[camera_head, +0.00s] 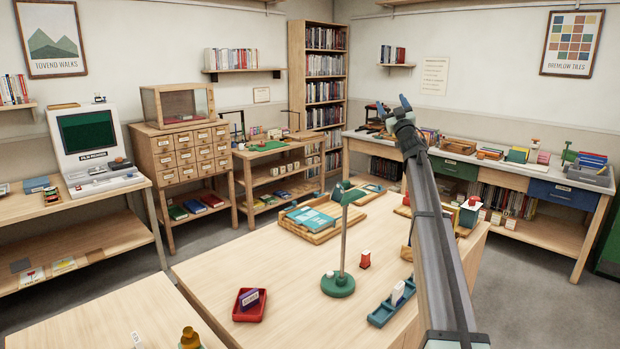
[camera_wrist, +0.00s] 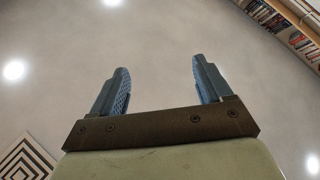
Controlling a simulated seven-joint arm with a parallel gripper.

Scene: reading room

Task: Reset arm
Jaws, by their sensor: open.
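My arm reaches up from the lower right of the head view, and my gripper (camera_head: 393,106) is raised well above the central table (camera_head: 215,268). In the wrist view my gripper (camera_wrist: 161,85) has its two blue-grey fingers spread wide apart. Nothing is between them. My arm hides part of the right side of the central table.
The central table holds a green lamp (camera_head: 338,283), a red tray (camera_head: 249,305), a blue rack (camera_head: 391,304), a small red object (camera_head: 365,259) and a wooden tray with teal books (camera_head: 310,219). A long side desk (camera_head: 565,226) stands at right. The space around my gripper looks clear.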

